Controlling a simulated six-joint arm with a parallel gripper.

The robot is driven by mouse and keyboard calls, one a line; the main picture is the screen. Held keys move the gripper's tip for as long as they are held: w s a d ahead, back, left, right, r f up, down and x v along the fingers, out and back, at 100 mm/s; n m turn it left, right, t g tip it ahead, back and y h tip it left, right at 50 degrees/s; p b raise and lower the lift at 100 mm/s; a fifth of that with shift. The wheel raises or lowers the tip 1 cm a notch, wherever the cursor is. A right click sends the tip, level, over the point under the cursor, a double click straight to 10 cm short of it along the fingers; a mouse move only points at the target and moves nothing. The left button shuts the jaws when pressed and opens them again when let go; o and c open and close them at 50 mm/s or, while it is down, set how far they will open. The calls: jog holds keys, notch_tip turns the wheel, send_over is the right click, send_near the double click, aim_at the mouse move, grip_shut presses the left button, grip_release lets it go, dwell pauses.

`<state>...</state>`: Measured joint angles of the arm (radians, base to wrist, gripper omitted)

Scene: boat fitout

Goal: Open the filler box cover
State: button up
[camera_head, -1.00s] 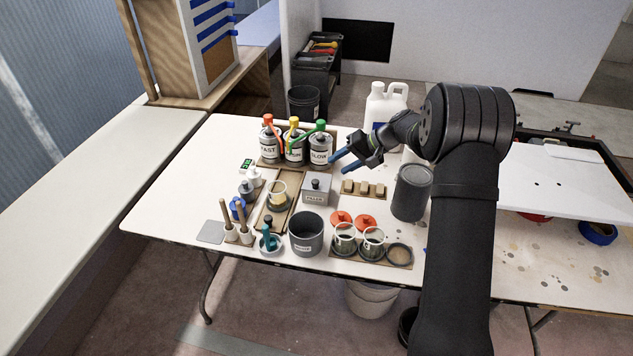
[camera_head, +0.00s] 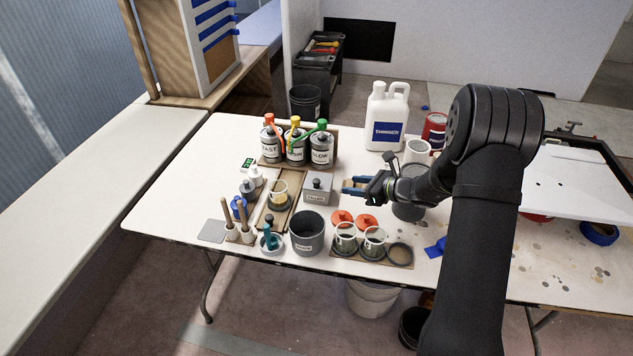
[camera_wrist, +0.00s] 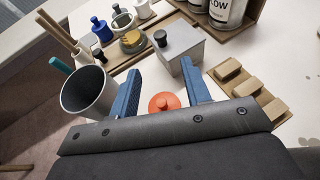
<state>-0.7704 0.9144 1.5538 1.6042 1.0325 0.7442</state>
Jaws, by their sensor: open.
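The filler box (camera_head: 317,189) is a small grey box with a label on its front and a dark round knob on its cover. The cover (camera_wrist: 178,43) sits closed on the box in the wrist view. The knob also shows clearly there (camera_wrist: 160,38). My gripper (camera_head: 345,186) is open and empty, just to the right of the box in the head view. Its two blue fingers (camera_wrist: 163,88) point toward the box in the wrist view, with the box ahead of and between the fingertips. I see no contact with the knob.
A grey waste bucket (camera_head: 307,232) stands in front of the box. Orange lids (camera_head: 366,222) and cups lie to its right. Labelled cans (camera_head: 320,150) stand behind. Wooden blocks (camera_wrist: 244,87) sit right of the fingers. A white thinner jug (camera_head: 386,115) is at the back.

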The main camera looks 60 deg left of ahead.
aim_at(319, 181)
jog(key=x, duration=1.5)
jog(key=shift+s, duration=0.1)
jog(key=shift+d, duration=0.1)
grip_shut()
